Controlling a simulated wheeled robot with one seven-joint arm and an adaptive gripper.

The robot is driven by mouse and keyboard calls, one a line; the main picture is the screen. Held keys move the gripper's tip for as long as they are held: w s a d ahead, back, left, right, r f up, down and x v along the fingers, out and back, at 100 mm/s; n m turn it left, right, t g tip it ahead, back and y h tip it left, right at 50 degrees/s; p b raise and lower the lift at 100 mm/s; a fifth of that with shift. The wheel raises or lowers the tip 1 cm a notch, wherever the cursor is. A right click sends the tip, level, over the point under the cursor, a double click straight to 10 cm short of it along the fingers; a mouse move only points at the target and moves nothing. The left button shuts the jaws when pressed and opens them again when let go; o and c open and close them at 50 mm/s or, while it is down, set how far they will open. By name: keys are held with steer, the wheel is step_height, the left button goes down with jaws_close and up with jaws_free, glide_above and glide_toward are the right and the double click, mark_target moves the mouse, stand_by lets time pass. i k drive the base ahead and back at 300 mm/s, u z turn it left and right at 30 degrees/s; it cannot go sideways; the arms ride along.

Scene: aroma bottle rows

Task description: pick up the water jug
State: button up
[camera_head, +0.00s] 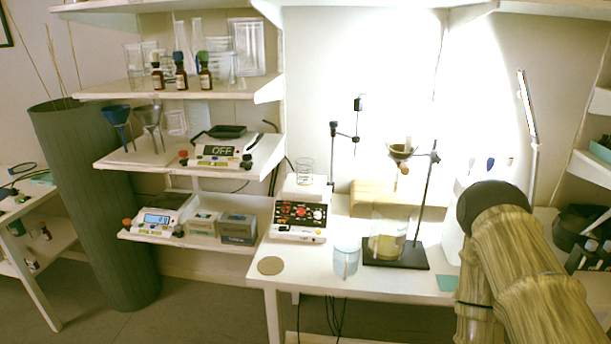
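A pale blue jug-like container (346,262), which looks like the water jug, stands upright near the front edge of the white table. A clear glass beaker (388,240) with yellowish contents stands just right of it on the dark base of a stand. My arm comes in at the lower right, over the right part of the table. My gripper is not visible, so I cannot see its fingers or whether it holds anything. Nothing is seen touching the pale blue container.
A stand rod (426,200) holds a small bowl (401,150) above the beaker. A white device with knobs (300,214) is left of the container. A cork disc (270,265) lies at the front left. Shelves with bottles (181,76) and scales (219,152) are left.

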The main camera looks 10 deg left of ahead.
mark_target(346, 247)
steer(key=u, duration=1.75)
steer(key=i, duration=0.9)
steer(key=z, duration=2.9)
